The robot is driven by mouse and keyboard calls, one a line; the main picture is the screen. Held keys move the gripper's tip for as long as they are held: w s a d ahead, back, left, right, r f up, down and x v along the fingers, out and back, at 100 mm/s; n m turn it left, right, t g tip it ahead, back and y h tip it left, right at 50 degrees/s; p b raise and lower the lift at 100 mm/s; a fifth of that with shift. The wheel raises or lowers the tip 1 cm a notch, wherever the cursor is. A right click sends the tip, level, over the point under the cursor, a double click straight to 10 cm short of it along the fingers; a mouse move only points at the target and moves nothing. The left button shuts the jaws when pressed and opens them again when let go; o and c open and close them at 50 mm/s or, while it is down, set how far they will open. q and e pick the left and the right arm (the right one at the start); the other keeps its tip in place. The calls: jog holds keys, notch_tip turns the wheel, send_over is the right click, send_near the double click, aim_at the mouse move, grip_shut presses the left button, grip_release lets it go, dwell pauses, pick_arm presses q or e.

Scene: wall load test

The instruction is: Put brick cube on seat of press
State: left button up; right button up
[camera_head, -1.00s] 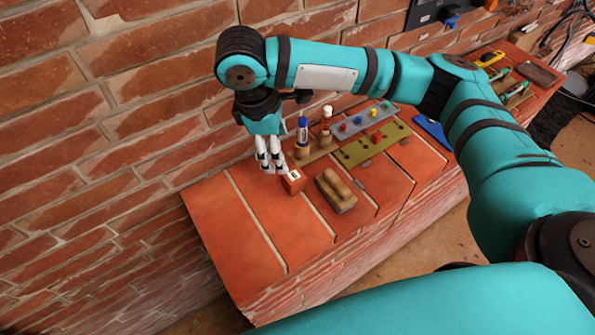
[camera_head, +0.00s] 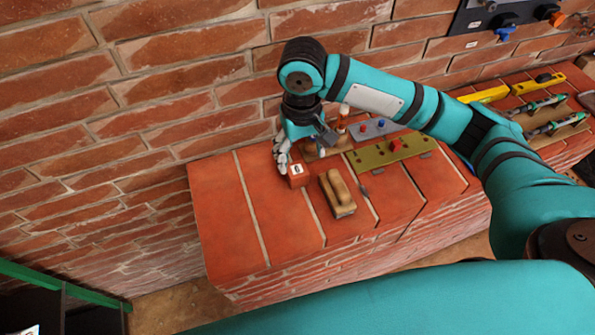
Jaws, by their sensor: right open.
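The brick cube (camera_head: 297,175), small and red with a white label on top, sits on the brick ledge (camera_head: 222,225). My right gripper (camera_head: 282,165) is open and points down just left of the cube, close against it in the picture. I cannot tell whether they touch. I cannot make out the press or its seat in this view. My left gripper is not in view.
A wooden float (camera_head: 337,190) lies right of the cube. Behind it are an olive strip (camera_head: 372,154) and a grey strip (camera_head: 370,133) with coloured knobs. The brick wall (camera_head: 160,80) rises behind. The ledge's left end is clear.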

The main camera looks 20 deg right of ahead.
aim_at(298, 171)
notch_tip(298, 171, down, 3)
jog(key=shift+r, duration=0.15)
jog(key=f, duration=0.1)
jog(key=f+p, duration=0.1)
jog(key=f, duration=0.2)
jog(key=shift+a, duration=0.25)
jog(key=shift+w+f, duration=0.1)
jog(key=shift+f, duration=0.5)
grip_shut()
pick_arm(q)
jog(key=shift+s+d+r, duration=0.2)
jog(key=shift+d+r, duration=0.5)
pick_arm(e)
jog(key=shift+r, duration=0.1)
jog(key=shift+r, duration=0.1)
